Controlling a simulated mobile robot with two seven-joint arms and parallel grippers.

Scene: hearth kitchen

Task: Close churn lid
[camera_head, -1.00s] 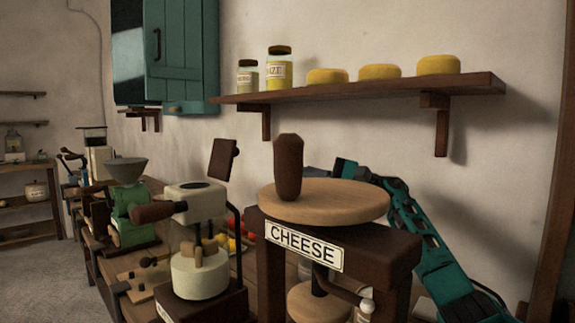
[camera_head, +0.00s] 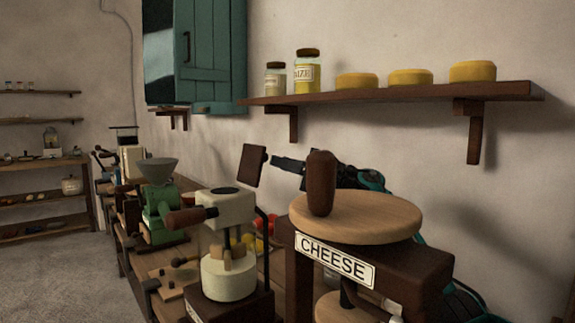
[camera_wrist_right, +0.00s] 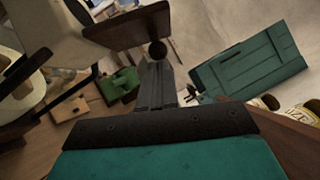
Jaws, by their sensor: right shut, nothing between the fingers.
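The churn (camera_head: 228,206) is a cream machine with a brown crank handle on its left. Its dark brown lid (camera_head: 249,166) stands raised and tilted above the churn's right side, so the churn is open. My right gripper (camera_head: 276,160) is black and shut, empty, just right of the raised lid in the head view. In the right wrist view, the shut fingers (camera_wrist_right: 156,68) point at the lid (camera_wrist_right: 127,27), near a dark round knob (camera_wrist_right: 157,50). I cannot tell whether they touch. My left gripper is not in view.
The cheese press (camera_head: 360,218) stands close on the right, with my right arm behind it. A wall shelf (camera_head: 400,97) with jars and yellow cheeses is above. A green grinder (camera_head: 160,205) stands left of the churn. A teal cabinet (camera_head: 212,55) hangs on the wall.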

